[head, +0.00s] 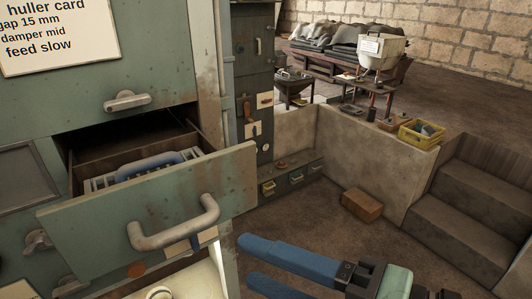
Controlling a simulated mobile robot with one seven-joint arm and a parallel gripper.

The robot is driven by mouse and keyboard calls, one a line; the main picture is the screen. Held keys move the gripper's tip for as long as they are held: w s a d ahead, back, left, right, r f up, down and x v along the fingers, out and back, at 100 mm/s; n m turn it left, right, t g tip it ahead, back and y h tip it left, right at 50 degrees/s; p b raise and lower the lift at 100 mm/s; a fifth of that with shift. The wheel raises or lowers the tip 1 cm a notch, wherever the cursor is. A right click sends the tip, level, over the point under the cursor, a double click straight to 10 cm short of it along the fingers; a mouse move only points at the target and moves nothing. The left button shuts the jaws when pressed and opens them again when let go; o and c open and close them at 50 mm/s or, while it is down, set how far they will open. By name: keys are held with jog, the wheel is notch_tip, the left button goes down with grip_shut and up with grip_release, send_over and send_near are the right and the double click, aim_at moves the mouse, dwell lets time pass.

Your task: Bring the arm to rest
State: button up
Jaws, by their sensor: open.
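My gripper (252,265) shows at the bottom centre of the head view. Its two blue fingers point left and are apart, with nothing seen between them. The green wrist part is at the right of the fingers, and the rest of my arm is mostly out of frame. The fingertips are to the right of and below the handle (175,232) of an open drawer (85,222), with a visible gap in the picture.
The drawer juts out from a green cabinet (185,70) and holds a blue object (150,163). A low wall (375,172) bears a yellow crate (420,133). A brown box (362,205) lies on the floor near steps (470,200). Floor between drawer and box looks clear.

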jog(key=w+r+n+t+h, duration=0.4)
jog(key=w+r+t+h, duration=0.3)
jog(key=w+r+t, duration=0.5)
jog(key=s+r+n+t+h, duration=0.1)
jog(key=s+r+t+h, duration=0.2)
jog(key=r, duration=0.4)
jog(key=s+r+n+t+h, duration=0.2)
jog(key=s+r+t+h, duration=0.1)
jog(key=s+r, duration=0.3)
notch_tip(320, 180, up, 2)
jog(key=shift+a+r+n+t, duration=0.1)
jog(key=shift+a+n+t, duration=0.1)
jog(key=shift+n+t, duration=0.1)
